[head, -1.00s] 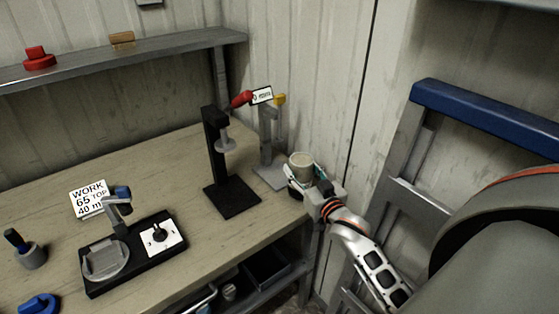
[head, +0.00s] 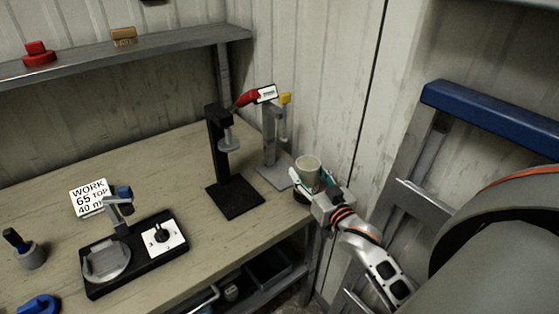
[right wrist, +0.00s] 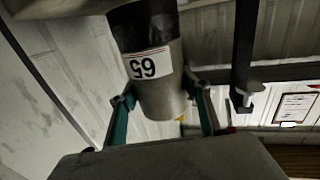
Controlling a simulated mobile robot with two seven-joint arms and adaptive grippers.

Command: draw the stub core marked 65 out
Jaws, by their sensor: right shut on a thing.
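The stub core marked 65 (right wrist: 163,98) is a pale grey cylinder with a white label, upside down in the right wrist view. In the head view its pale round top (head: 308,168) shows at the back right corner of the bench. My right gripper (head: 311,181) is shut on it, with a finger on each side in the right wrist view (right wrist: 163,110). A dark sleeve or holder (right wrist: 143,25) surrounds or adjoins the core's other end; I cannot tell how far the core sits in it. My left gripper is not in view.
A black stand (head: 233,195) and a grey stand (head: 273,172) with a red lever and yellow knob are left of the core. A blue-topped frame (head: 490,115) is at right.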

